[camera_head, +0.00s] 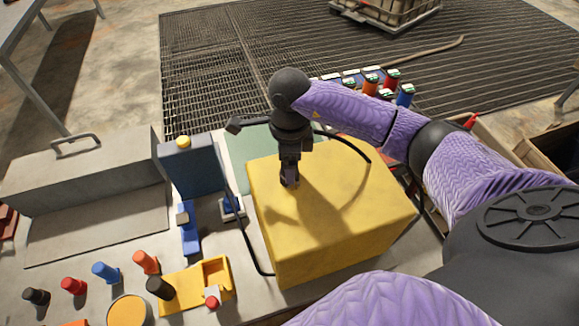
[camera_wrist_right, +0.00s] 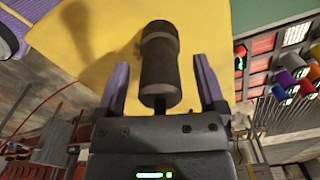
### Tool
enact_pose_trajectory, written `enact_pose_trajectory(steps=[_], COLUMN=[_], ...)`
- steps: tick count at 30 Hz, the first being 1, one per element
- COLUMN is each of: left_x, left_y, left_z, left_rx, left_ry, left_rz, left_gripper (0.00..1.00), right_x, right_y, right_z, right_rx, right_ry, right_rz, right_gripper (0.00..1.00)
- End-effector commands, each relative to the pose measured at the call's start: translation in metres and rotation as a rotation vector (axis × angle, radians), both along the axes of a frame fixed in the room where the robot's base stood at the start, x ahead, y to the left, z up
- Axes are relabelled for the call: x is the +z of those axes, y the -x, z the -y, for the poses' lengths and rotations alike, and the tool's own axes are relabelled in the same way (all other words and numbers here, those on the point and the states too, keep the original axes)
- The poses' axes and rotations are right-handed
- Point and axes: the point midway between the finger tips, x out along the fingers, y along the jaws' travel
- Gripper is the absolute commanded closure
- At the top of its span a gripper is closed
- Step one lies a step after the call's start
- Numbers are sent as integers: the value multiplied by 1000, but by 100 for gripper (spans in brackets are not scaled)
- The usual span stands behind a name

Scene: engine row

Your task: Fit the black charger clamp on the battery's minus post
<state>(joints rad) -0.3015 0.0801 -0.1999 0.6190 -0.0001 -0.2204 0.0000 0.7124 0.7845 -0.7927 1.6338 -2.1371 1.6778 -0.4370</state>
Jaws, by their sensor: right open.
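A large yellow block (camera_head: 340,215) stands on the bench in front of me, and its yellow face also fills the upper wrist view (camera_wrist_right: 215,25). My right gripper (camera_head: 289,178) points down at its top. In the right wrist view my two purple fingers (camera_wrist_right: 160,75) are apart, with a dark ribbed cylinder (camera_wrist_right: 159,60) between them, seemingly not squeezed. It looks like the black clamp's body, but I cannot tell for sure. A black cable (camera_head: 350,146) arcs over the block. I cannot make out the minus post. My left gripper is not in view.
A blue-grey box (camera_head: 188,166) with a yellow knob stands left of the block. Coloured pegs and a yellow holder (camera_head: 189,290) sit at the front left. A grey metal case (camera_head: 85,185) is at the left. Coloured cylinders (camera_head: 391,78) stand behind my right forearm.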

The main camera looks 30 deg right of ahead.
Motion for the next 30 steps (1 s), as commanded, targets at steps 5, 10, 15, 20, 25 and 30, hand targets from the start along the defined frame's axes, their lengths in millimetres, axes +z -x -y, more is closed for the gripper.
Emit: enact_pose_trajectory(steps=[5, 10, 15, 20, 25, 30], left_x=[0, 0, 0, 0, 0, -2], left_y=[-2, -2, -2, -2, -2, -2], left_z=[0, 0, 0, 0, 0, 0], left_rx=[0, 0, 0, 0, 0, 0], left_ry=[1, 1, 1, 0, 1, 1], left_rz=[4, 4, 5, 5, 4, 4], left_gripper=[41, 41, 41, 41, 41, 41], right_x=[0, 0, 1, 1, 3, 37], right_y=[0, 0, 0, 0, -1, -2], right_z=[0, 0, 0, 0, 0, 0], right_rx=[0, 0, 0, 0, 0, 1], right_ry=[0, 0, -1, 0, -1, -1], right_rz=[0, 0, 1, 1, 2, 9], right_gripper=[41, 77, 100, 100, 100, 100])
